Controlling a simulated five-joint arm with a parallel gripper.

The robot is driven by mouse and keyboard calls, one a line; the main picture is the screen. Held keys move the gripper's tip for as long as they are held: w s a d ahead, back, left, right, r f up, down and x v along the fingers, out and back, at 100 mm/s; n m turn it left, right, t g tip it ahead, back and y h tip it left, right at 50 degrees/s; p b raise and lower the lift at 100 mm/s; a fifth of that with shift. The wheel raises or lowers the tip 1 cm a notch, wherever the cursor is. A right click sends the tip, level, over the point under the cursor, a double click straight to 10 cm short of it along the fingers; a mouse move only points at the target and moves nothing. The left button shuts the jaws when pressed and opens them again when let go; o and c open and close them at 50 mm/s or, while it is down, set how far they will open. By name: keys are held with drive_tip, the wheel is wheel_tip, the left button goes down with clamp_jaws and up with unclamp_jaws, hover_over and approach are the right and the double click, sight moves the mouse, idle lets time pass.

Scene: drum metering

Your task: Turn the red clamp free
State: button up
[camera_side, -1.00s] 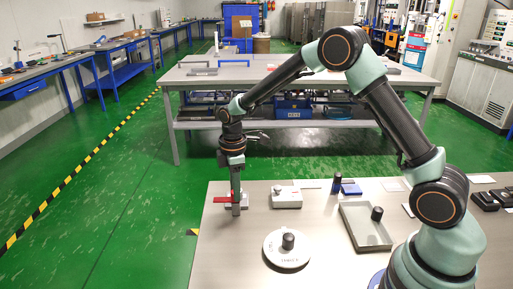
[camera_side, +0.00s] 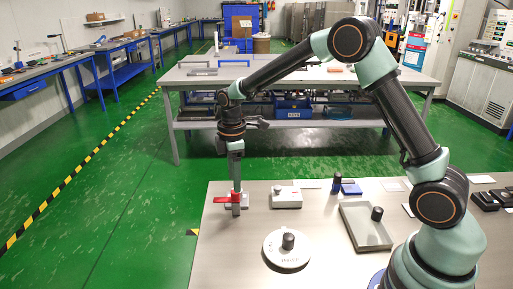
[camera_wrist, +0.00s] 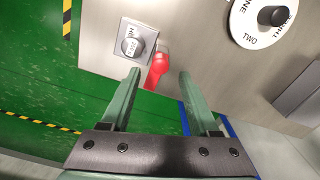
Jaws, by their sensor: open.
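The red clamp (camera_side: 224,199) is a small lever on a pale fixture near the left edge of the bench. In the wrist view the red clamp (camera_wrist: 157,68) lies beside a grey knob (camera_wrist: 133,46) on a light plate. My gripper (camera_side: 237,188) points straight down over the fixture, its fingertips at or just above the clamp. In the wrist view my gripper (camera_wrist: 159,76) is open, one finger on each side of the clamp, with gaps visible. Nothing is held. I cannot tell whether a finger touches the clamp.
A white dial (camera_side: 287,249) with a black knob stands in front, lettered in the wrist view. A grey tray (camera_side: 372,238) holds a dark cylinder. The bench's left edge is close to the clamp.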

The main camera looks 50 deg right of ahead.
wheel_tip(320, 180, up, 8)
drive_tip(key=shift+r, duration=0.2)
idle(0.3)
drive_tip(key=s+d+r+m+t, duration=0.1)
drive_tip(key=s+r+m+t, duration=0.2)
drive_tip(key=s+r+m, duration=0.45)
drive_tip(key=s+d+f+m+t, duration=0.1)
drive_tip(key=s+m, duration=0.3)
drive_tip(key=s, duration=0.7)
drive_tip(key=shift+s+m+t, duration=0.2)
drive_tip(key=shift+m+t, duration=0.15)
drive_tip(key=shift+t, duration=0.45)
drive_tip(key=shift+o, duration=0.3)
